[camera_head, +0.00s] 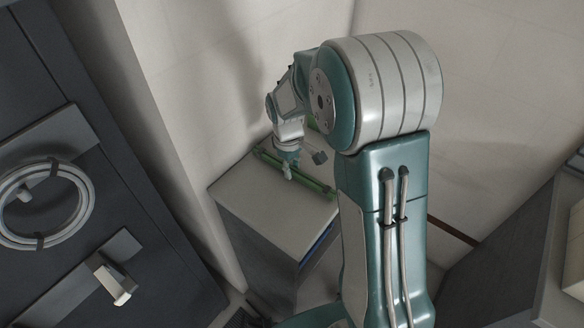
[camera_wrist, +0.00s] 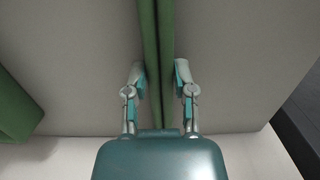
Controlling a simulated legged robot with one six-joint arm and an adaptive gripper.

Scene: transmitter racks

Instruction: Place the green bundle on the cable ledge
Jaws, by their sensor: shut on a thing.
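The green bundle, long parallel green rods, lies along or just above a pale cabinet top (camera_head: 250,208); I cannot tell if it touches. In the wrist view the bundle (camera_wrist: 150,50) runs between my fingers. My gripper (camera_head: 289,170) is at the bundle, and its two fingers (camera_wrist: 159,82) are closed in on both sides of it. My arm hides the bundle's right end in the head view. I cannot tell for certain which surface is the cable ledge.
Another green object (camera_wrist: 14,112) shows at the left in the wrist view. A dark rack (camera_head: 150,240) at left carries a coiled grey cable (camera_head: 88,205) and a plate with a pale hook (camera_head: 118,288). A pale wall (camera_head: 185,110) stands close beside the cabinet. Grey cabinets (camera_head: 500,245) stand at right.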

